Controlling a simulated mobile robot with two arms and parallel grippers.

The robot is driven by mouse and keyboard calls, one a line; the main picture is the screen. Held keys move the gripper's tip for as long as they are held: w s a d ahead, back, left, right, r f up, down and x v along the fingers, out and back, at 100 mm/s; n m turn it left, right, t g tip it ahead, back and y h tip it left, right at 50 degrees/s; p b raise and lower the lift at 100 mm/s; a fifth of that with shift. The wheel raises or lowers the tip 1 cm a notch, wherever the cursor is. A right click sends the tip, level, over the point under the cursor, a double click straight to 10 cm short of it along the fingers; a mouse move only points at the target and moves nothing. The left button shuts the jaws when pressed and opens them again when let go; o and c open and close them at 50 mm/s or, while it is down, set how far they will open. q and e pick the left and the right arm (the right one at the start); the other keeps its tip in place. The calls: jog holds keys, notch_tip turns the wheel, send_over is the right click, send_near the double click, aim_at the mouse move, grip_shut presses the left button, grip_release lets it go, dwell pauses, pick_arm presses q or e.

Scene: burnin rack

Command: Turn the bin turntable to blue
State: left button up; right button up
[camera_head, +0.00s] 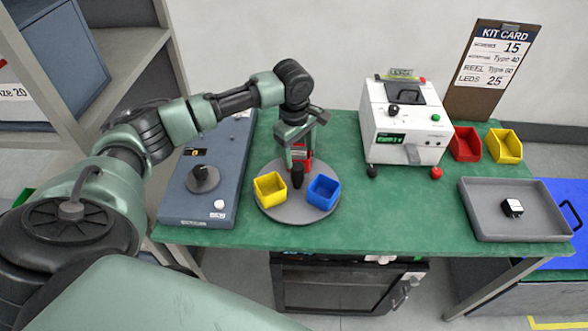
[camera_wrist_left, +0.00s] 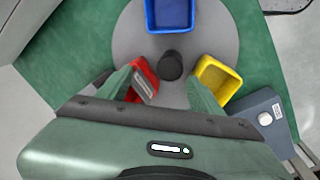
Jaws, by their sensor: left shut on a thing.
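The bin turntable (camera_head: 296,214) is a round grey disc on the green table, with a black knob (camera_head: 297,176) at its centre. It carries a yellow bin (camera_head: 270,189) at front left, a blue bin (camera_head: 323,191) at front right and a red bin (camera_head: 307,164) at the back. My left gripper (camera_head: 298,158) reaches down at the red bin and is shut on it; the exact contact is partly hidden. In the left wrist view the red bin (camera_wrist_left: 139,77) lies by the left finger, the yellow bin (camera_wrist_left: 217,80) beyond the right finger, the blue bin (camera_wrist_left: 171,14) at the top. My right gripper is not in view.
A blue-grey panel box (camera_head: 209,180) with a dial stands left of the turntable. A white tester (camera_head: 403,125), a loose red bin (camera_head: 466,145), a loose yellow bin (camera_head: 505,147) and a grey tray (camera_head: 480,222) stand to the right. Green table between turntable and tray is clear.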

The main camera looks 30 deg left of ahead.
pick_arm(q)
jog(key=shift+w+d+r+g+b, duration=0.1)
jog(key=shift+r+g+b, duration=0.05)
jog(key=shift+r+b, duration=0.35)
jog(key=shift+d+r+g+b, duration=0.1)
jog(key=shift+r+g+b, duration=0.05)
jog(key=shift+r+b, duration=0.25)
notch_tip(320, 180, up, 6)
jog(key=s, duration=0.1)
jog(key=shift+a+t, duration=0.2)
jog(key=shift+t, duration=0.2)
pick_arm(e)
jog(key=f, duration=0.1)
jog(key=w+f, duration=0.1)
jog(key=shift+a+f, duration=0.1)
jog(key=shift+f, duration=0.25)
